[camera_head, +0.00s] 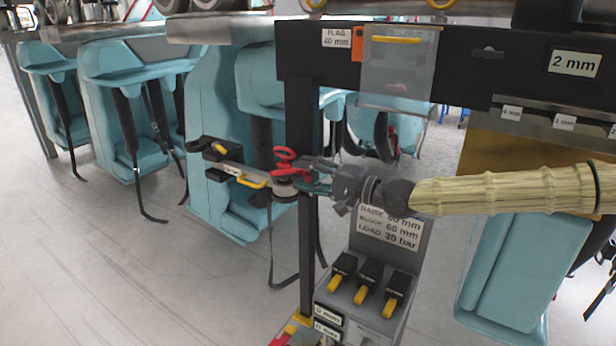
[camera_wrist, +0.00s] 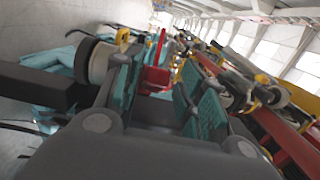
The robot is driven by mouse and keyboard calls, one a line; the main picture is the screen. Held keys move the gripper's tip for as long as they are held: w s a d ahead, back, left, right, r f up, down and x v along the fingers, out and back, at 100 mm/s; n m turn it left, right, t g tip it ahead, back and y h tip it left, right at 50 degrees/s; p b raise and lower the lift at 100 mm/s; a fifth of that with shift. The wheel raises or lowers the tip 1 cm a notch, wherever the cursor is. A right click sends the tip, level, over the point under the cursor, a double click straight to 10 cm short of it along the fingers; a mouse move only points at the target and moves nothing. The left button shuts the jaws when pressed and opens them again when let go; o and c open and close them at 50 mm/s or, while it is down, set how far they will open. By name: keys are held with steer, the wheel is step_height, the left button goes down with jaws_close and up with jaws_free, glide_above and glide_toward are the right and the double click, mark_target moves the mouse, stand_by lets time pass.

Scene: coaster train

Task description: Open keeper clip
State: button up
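A red clip-like part (camera_head: 284,154), which looks like the keeper clip, sits at the right end of a metal bar (camera_head: 238,172), above a dark round piece (camera_head: 285,191). The bar has a yellow handle (camera_head: 252,181). My gripper (camera_head: 310,184) reaches in from the right with its fingertips close beside the red part. In the wrist view, the teal finger pads of my gripper (camera_wrist: 158,98) stand apart, and the red part (camera_wrist: 154,78) shows in line with the gap between them. I cannot tell whether they touch it. The clip's catch is too small to make out.
A black post (camera_head: 300,225) stands just behind the gripper. Teal seats (camera_head: 215,150) with hanging black straps line the left. A grey control box (camera_head: 362,290) with yellow-tipped levers stands below my arm. A dark beam (camera_head: 470,62) runs above it.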

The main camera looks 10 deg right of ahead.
steer(key=shift+s+f, duration=0.1)
steer(key=shift+f, duration=0.15)
steer(key=v, duration=1.2)
steer(key=shift+r, duration=0.15)
stand_by(0.3)
